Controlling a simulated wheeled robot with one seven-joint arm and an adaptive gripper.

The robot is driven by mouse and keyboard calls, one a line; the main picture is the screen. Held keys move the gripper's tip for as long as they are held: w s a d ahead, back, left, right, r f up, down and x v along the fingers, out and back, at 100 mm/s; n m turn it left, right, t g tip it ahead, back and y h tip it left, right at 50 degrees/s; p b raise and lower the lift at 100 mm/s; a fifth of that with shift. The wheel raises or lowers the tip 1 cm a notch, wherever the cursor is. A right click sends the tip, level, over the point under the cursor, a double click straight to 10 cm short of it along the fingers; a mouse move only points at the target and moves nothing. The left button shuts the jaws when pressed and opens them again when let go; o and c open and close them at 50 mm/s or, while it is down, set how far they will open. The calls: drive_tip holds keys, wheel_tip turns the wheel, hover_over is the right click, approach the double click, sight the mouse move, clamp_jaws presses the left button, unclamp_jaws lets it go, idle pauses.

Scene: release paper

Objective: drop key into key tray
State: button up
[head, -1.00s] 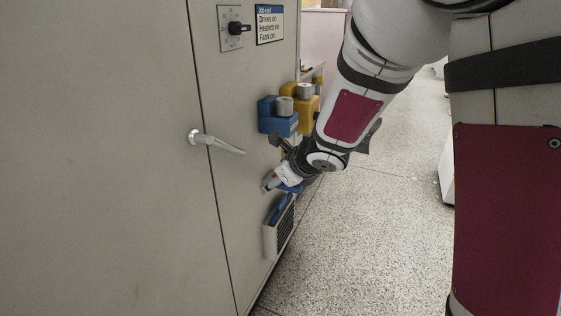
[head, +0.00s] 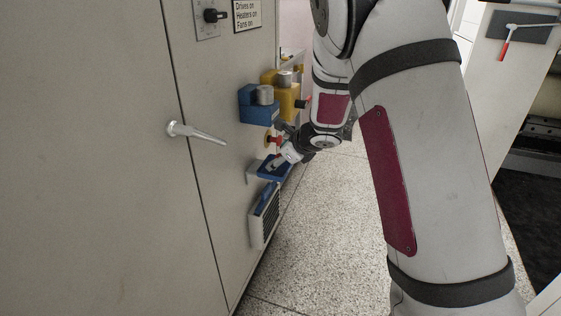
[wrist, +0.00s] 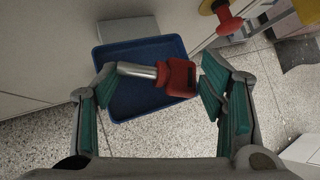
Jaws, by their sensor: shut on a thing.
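The key (wrist: 176,77) has a red head and a silver shaft. In the wrist view it lies crosswise between the green-padded fingers of my gripper (wrist: 160,82), which is shut on it. The blue key tray (wrist: 143,103) is behind and below the key in that view, so the key appears over the tray's inside. The height gap between them cannot be told. In the head view my gripper (head: 283,159) is at the blue tray (head: 259,172) on the cabinet side, and the key cannot be made out there.
A cabinet door with a metal handle (head: 195,133) fills the left. Blue (head: 257,106) and yellow (head: 286,101) lock blocks project above the tray. A red knob (wrist: 229,21) is close by in the wrist view. A vent box (head: 265,221) is below. Speckled floor lies open to the right.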

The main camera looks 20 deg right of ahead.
drive_tip(key=shift+f+b, duration=0.65)
drive_tip(key=shift+b, duration=0.1)
drive_tip(key=o, duration=1.2)
drive_tip(key=shift+a, duration=0.1)
drive_tip(key=shift+r, duration=0.1)
drive_tip(key=shift+r+p, duration=0.6)
drive_tip(key=shift+p, duration=0.4)
drive_tip(key=p+v, duration=0.3)
drive_tip(key=v, duration=0.9)
